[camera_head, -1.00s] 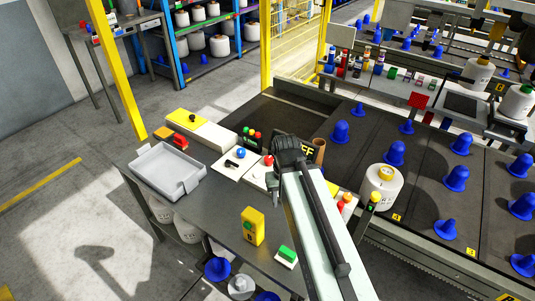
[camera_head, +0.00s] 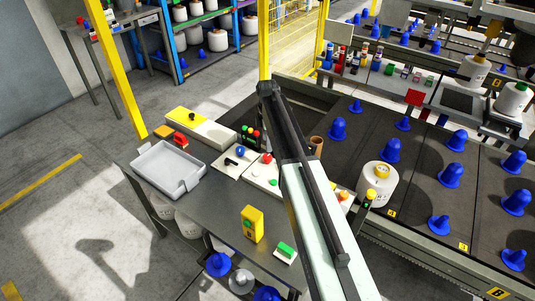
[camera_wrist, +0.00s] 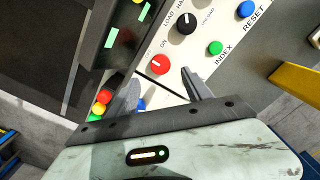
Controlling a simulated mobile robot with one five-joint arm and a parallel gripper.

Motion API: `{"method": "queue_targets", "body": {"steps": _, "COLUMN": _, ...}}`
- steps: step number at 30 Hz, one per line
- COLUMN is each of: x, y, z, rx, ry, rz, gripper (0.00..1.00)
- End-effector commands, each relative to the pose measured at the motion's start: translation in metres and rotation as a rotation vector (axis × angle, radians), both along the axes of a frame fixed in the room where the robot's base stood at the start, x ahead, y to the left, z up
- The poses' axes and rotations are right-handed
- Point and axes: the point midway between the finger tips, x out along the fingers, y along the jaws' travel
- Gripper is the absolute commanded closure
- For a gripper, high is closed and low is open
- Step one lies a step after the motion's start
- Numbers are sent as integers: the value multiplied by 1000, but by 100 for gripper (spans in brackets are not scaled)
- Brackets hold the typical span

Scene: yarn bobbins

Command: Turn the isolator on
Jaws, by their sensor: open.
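No label naming the isolator is readable. A black lever-like switch (camera_head: 231,162) sits on a white plate (camera_head: 222,170) beside a blue button (camera_head: 240,152) in the head view. The wrist view shows a white panel with a red round control (camera_wrist: 159,65), a black selector (camera_wrist: 187,23) marked LOAD, a green INDEX button (camera_wrist: 215,48) and a blue RESET button (camera_wrist: 245,9). My gripper (camera_wrist: 160,76) is open and empty, its fingertips near the red control. My arm hides it in the head view.
A grey tray (camera_head: 167,168) lies on the left of the bench. A yellow box with a green button (camera_head: 252,224) and a small green-topped block (camera_head: 285,251) stand at the front. A white bobbin (camera_head: 377,187) stands on the right, beside the dark belt with blue cones.

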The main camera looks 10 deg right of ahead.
Motion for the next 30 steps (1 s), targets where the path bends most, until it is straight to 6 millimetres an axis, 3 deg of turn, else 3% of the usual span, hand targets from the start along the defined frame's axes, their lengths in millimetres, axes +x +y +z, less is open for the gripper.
{"method": "queue_targets", "body": {"steps": 5, "x": -1, "y": 0, "z": -15, "rx": 0, "ry": 0, "rz": -2, "gripper": 41}}
{"method": "queue_targets", "body": {"steps": 16, "x": -1, "y": 1, "z": -76, "rx": 0, "ry": 0, "rz": -2, "gripper": 41}}
{"method": "queue_targets", "body": {"steps": 26, "x": -1, "y": 2, "z": -78, "rx": 0, "ry": 0, "rz": -2, "gripper": 41}}
{"method": "queue_targets", "body": {"steps": 30, "x": -1, "y": 2, "z": -78, "rx": 0, "ry": 0, "rz": -2, "gripper": 78}}
